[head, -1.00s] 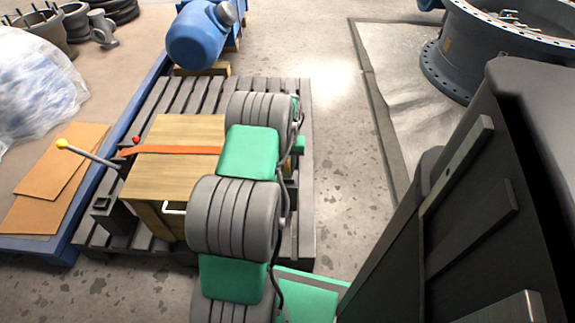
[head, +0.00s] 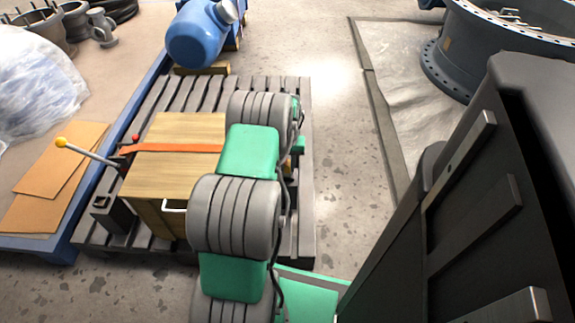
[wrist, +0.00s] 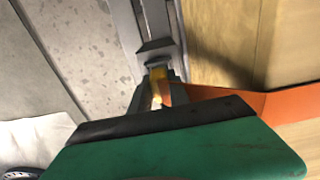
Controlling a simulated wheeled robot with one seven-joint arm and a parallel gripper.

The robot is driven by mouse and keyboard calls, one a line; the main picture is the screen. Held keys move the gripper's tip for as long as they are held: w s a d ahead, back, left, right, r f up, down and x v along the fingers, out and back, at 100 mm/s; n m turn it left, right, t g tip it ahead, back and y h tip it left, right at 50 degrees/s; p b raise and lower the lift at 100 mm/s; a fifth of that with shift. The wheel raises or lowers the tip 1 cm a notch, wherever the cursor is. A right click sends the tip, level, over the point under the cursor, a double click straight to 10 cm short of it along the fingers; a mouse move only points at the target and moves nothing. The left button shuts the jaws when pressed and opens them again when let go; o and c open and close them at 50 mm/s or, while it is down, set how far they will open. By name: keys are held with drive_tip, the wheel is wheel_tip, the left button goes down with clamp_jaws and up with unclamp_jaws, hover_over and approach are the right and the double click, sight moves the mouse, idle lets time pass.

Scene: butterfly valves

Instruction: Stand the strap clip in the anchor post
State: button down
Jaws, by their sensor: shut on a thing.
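The orange strap (head: 190,149) crosses the wooden crate (head: 165,175) and passes behind my arm. In the wrist view the strap (wrist: 250,103) runs from the crate side to my gripper (wrist: 158,92). My gripper is shut on a small yellow clip (wrist: 158,80) at the strap's end. The clip's lower part is partly hidden by the fingers. A grey fitting (wrist: 157,47) on a dark channel lies just beyond the fingertips; I cannot tell whether the clip touches it or whether it is the anchor post. My arm hides most of this spot in the head view.
The crate stands on a grey slatted pallet (head: 275,90). A lever with a yellow knob (head: 61,142) and a dark square-topped post (head: 101,202) are left of the crate. A blue motor (head: 198,35) stands behind. The floor right of the pallet is clear.

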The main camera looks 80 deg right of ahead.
drive_tip(key=shift+f+b, duration=0.3)
drive_tip(key=shift+f, duration=0.2)
idle(0.3)
drive_tip(key=c, duration=1.2)
unclamp_jaws()
drive_tip(key=shift+o, duration=0.2)
